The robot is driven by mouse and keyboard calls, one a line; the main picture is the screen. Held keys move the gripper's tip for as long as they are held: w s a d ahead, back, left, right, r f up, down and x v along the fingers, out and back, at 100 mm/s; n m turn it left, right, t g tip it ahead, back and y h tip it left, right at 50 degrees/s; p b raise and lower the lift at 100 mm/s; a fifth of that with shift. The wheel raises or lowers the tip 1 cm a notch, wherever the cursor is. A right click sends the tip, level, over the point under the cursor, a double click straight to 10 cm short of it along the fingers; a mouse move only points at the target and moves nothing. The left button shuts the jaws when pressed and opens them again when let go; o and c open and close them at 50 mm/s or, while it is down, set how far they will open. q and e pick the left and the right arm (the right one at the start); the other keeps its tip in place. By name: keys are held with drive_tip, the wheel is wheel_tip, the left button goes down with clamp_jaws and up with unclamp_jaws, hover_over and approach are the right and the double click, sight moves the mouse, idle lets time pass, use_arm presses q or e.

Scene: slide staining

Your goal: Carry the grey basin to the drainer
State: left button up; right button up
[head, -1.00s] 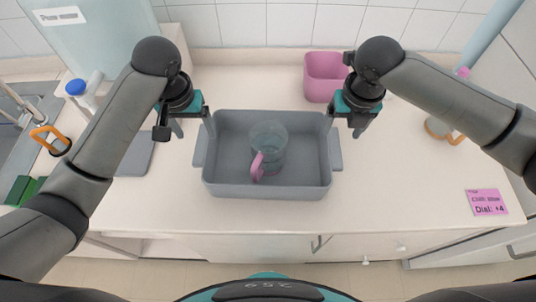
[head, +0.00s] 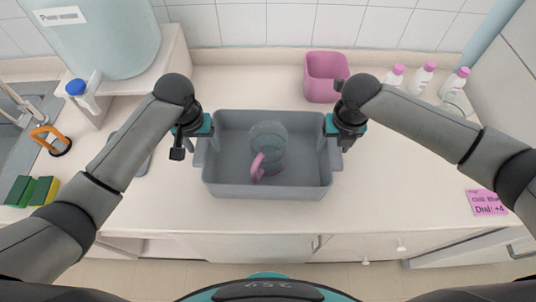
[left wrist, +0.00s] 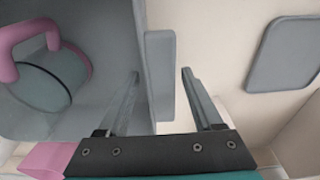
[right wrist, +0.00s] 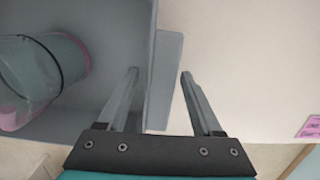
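The grey basin (head: 223,190) stands on the counter in the head view, with a clear jug with a pink handle (head: 268,148) inside it. My left gripper (head: 200,150) is at the basin's left handle. In the left wrist view its open fingers (left wrist: 160,88) stand on either side of the handle flange (left wrist: 160,65), with a gap. My right gripper (head: 337,148) is at the right handle. In the right wrist view its open fingers (right wrist: 158,88) straddle the flange (right wrist: 166,65), also with a gap. I cannot make out a drainer for sure.
A pink tub (head: 326,78) stands behind the basin at the right. Several pink-capped bottles (head: 423,78) are at the back right. A large water container (head: 105,40) is at the back left, above the sink (head: 12,140). The counter in front is clear.

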use_arm(q)
clamp_jaws()
use_arm(e)
clamp_jaws()
drive_tip(key=shift+r, duration=0.1)
